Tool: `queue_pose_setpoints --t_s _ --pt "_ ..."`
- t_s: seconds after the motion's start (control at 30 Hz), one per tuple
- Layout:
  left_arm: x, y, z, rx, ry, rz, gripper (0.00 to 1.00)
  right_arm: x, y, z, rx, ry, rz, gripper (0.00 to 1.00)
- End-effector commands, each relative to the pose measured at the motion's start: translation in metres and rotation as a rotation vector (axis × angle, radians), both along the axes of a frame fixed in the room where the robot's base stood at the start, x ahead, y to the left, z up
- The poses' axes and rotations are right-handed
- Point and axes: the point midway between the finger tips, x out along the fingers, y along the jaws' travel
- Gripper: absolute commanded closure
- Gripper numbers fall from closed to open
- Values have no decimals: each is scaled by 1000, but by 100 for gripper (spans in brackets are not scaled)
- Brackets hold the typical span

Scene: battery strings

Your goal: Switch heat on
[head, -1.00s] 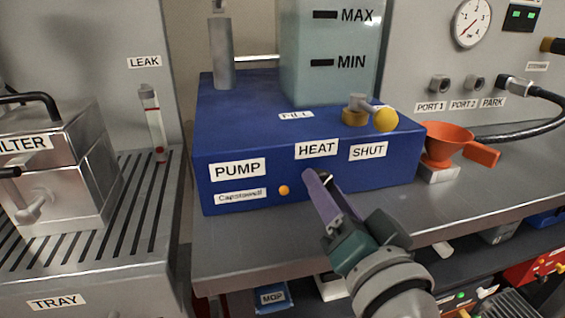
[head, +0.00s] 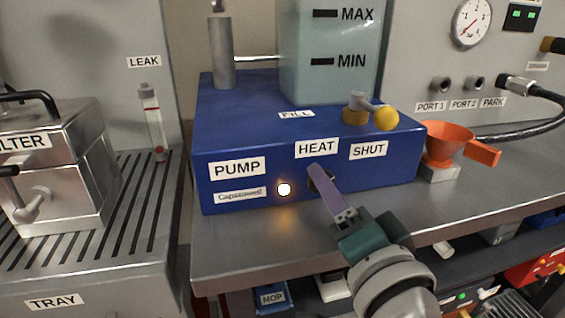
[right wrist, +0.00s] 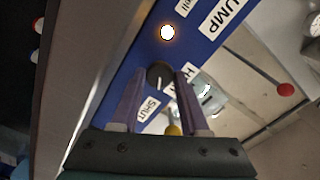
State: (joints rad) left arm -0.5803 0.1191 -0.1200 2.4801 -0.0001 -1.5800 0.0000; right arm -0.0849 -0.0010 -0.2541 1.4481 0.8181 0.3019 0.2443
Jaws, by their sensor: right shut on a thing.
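The blue unit (head: 235,130) stands on the steel bench with a white HEAT label (head: 317,148) on its front. Below that label is a dark round heat knob (head: 316,183), partly hidden by my right gripper (head: 322,177). In the right wrist view the knob (right wrist: 158,72), with a pale pointer line, sits between the two purple fingertips of my right gripper (right wrist: 160,80). The gripper is shut on it. An indicator lamp (head: 284,189) left of the knob glows bright white-orange; it also shows in the right wrist view (right wrist: 167,32). My left gripper is not in view.
A yellow-knobbed valve lever (head: 384,117) is on the unit's top, by the SHUT label (head: 368,151). An orange funnel (head: 447,145) stands at right. The filter box (head: 60,175) is at left. Bare bench (head: 240,250) lies in front.

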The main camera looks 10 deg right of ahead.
Motion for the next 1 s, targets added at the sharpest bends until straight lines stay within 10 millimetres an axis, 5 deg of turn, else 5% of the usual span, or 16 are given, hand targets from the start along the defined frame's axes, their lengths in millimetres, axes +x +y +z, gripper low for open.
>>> queue_pose_setpoints --t_s 0.13,0.17,0.4,0.73,1.0 --pt "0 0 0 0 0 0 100 0 0 0 3 0 -1 100" --pt "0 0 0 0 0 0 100 0 0 0 3 0 -1 54" --pt "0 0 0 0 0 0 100 0 0 0 1 0 0 27" --pt "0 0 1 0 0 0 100 -5 0 0 0 1 0 26" --pt "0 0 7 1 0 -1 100 -53 -2 0 0 4 1 26"
